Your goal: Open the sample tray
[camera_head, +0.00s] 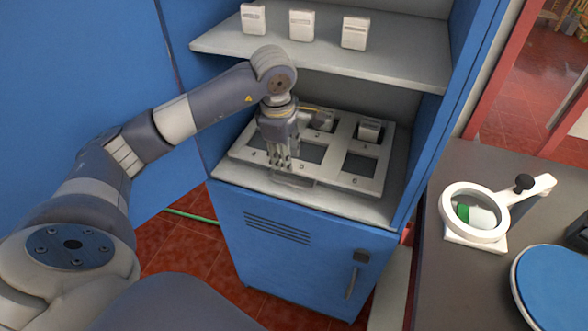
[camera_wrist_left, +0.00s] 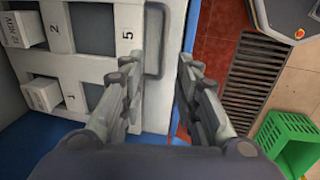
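The sample tray (camera_head: 346,182) is a light grey panel with numbered square openings, lying on the ledge inside a blue cabinet. It also shows in the left wrist view (camera_wrist_left: 92,68). Its bar handle (camera_head: 292,181) is on the front edge, near the number 5. My left gripper (camera_head: 283,166) points down over the front middle of the tray. In the left wrist view, the fingers (camera_wrist_left: 158,65) are apart with nothing between their tips, and the handle (camera_wrist_left: 155,40) lies in line with the gap. Contact cannot be told. My right gripper is not in view.
White boxes sit in the tray, one at back right (camera_head: 369,130). A shelf (camera_head: 330,62) with three white boxes (camera_head: 301,25) hangs above. A dark table (camera_head: 437,285) with a ring magnifier (camera_head: 447,207) stands right. A green crate (camera_wrist_left: 290,143) is on the floor.

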